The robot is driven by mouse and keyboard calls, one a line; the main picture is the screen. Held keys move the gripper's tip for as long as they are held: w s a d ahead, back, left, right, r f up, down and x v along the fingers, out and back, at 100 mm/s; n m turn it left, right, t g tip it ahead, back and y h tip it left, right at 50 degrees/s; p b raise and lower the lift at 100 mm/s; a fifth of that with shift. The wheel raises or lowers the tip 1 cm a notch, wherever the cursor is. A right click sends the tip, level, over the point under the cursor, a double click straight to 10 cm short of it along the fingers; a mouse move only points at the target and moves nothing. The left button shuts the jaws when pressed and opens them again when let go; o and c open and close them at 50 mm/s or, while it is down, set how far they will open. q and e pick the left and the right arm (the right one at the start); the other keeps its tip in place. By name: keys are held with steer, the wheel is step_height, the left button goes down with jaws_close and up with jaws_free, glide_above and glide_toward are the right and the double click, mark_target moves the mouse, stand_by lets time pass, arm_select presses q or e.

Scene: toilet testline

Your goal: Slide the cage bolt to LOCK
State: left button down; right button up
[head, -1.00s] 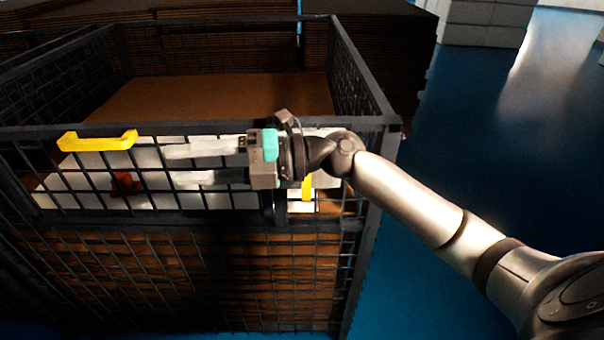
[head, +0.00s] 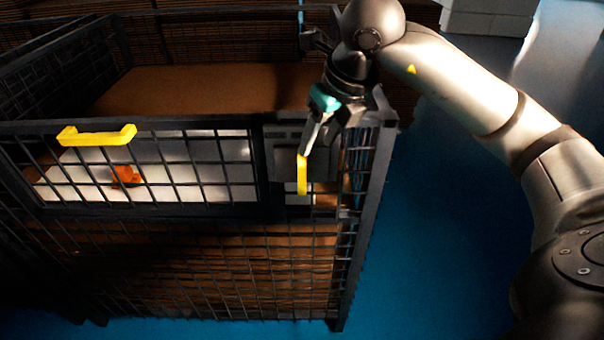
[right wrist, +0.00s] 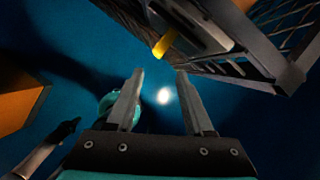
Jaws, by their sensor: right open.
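The dark mesh cage (head: 262,215) has a yellow upright bolt handle (head: 302,174) on a dark plate (head: 283,150) near its front right corner. My right gripper (head: 308,146) points down just above the handle in the head view, its fingers overlapping the plate. In the right wrist view the fingers (right wrist: 160,74) are apart with nothing between them. The yellow handle (right wrist: 164,43) shows there beyond the fingertips, apart from them. I cannot read any LOCK marking.
A yellow horizontal handle (head: 97,136) sits on the cage's top front rail at left. Inside are a white surface (head: 200,175) and an orange-red object (head: 126,176). Stacked brown sheets (head: 220,40) stand behind. Blue floor (head: 440,250) is clear at right.

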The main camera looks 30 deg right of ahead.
mark_target(305, 169)
steer(key=x, duration=1.2)
steer(key=shift+f, duration=0.45)
jaws_close()
steer(key=shift+w+r, duration=0.1)
stand_by(0.5)
